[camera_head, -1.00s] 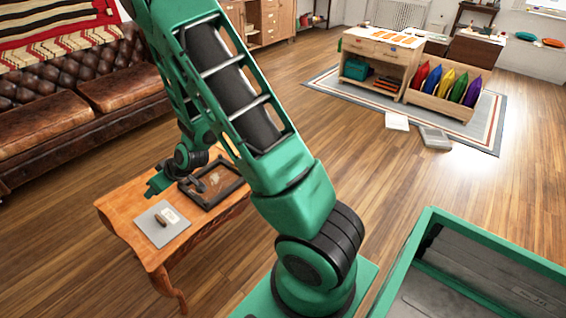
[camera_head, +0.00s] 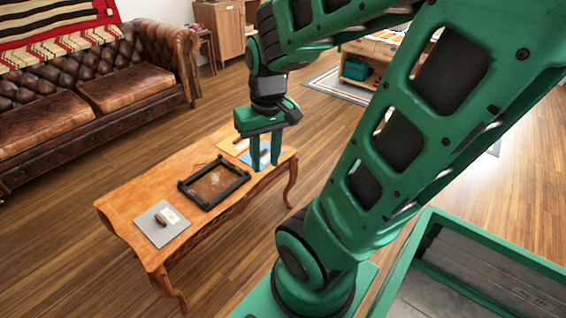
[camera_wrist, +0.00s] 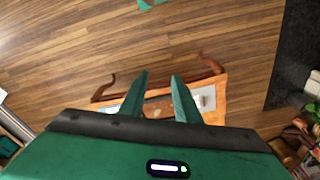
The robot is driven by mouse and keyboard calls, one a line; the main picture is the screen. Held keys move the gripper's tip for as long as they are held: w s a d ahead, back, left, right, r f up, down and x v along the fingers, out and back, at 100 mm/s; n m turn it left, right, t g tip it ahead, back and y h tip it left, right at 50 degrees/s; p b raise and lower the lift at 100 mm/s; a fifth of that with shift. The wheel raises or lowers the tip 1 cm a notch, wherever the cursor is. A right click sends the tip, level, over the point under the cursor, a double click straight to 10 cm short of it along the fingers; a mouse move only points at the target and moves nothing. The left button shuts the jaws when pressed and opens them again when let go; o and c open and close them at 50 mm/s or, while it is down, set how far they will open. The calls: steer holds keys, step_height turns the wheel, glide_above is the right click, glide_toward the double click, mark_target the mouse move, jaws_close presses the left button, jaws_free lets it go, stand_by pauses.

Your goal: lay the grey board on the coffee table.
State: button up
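The orange-brown wooden coffee table (camera_head: 137,209) stands in front of the sofa; part of it also shows in the wrist view (camera_wrist: 222,90). A flat grey board (camera_head: 152,229) lies on its near left end, with a white card and a small brown item on it. My gripper (camera_head: 264,168) points down over the table's far right end. Its two green fingers (camera_wrist: 160,84) are apart, with nothing visible held between them. Whether they touch the table cannot be told.
A dark frame (camera_head: 213,183) lies mid-table. A blue flat item (camera_head: 273,158) and a pale sheet (camera_head: 231,146) lie near my gripper. The leather sofa (camera_head: 90,95) is behind. My arm hides much of the right-hand floor.

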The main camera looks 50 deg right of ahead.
steer(key=s+r+m+g, duration=0.1)
steer(key=s+r, duration=0.1)
steer(key=s, duration=0.4)
steer(key=shift+s+m, duration=0.4)
steer(key=shift+w+a, duration=0.1)
steer(key=shift+w, duration=0.05)
